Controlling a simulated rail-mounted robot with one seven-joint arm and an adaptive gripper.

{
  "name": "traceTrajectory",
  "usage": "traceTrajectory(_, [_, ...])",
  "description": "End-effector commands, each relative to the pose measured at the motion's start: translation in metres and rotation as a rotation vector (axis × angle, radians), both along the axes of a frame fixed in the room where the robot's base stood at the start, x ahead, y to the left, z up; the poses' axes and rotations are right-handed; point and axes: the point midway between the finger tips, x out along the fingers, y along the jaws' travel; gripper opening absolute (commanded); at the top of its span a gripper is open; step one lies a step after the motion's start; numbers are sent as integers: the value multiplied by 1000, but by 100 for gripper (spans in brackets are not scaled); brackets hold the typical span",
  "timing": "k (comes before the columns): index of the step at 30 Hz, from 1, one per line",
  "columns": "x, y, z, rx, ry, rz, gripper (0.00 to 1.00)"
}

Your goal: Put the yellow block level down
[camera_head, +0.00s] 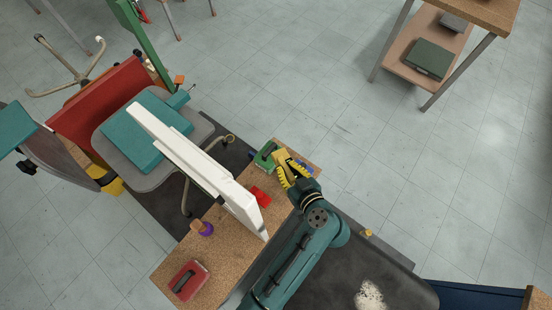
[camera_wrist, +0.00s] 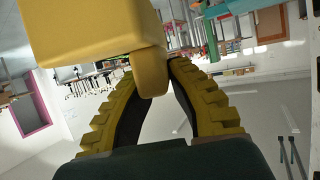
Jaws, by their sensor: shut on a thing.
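The yellow block (camera_head: 283,156) is at my gripper's fingertips over the far end of the brown workbench top (camera_head: 222,258). My gripper (camera_head: 287,171) has yellow toothed fingers with dark inner faces. In the wrist view the block (camera_wrist: 85,30) fills the upper left, and a rounded yellow part of it sits between the tips of my gripper (camera_wrist: 160,75), which is shut on it. The block looks tilted in the head view. Whether its underside touches the bench is hidden.
A green block (camera_head: 266,155) is close left of the yellow one, with something blue (camera_head: 307,166) to the right.

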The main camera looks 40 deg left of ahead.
Motion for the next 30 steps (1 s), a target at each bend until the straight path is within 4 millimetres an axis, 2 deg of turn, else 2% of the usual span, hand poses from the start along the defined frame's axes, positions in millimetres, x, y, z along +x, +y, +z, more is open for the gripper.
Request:
traceTrajectory(1, [3,11,-38,1,-5,41,0])
traceTrajectory(9, [2,66,-126,5,-15,257,0])
traceTrajectory(12, [0,84,-151,6,-18,330,0])
traceTrajectory(15, [-3,97,-166,7,-22,383,0])
traceTrajectory(18, [-5,105,-171,8,-24,415,0])
traceTrajectory(22, [-6,107,-181,8,-21,427,0])
traceTrajectory(27, [-6,107,-216,8,-18,425,0])
traceTrajectory(30, [-6,107,-229,8,-22,425,0])
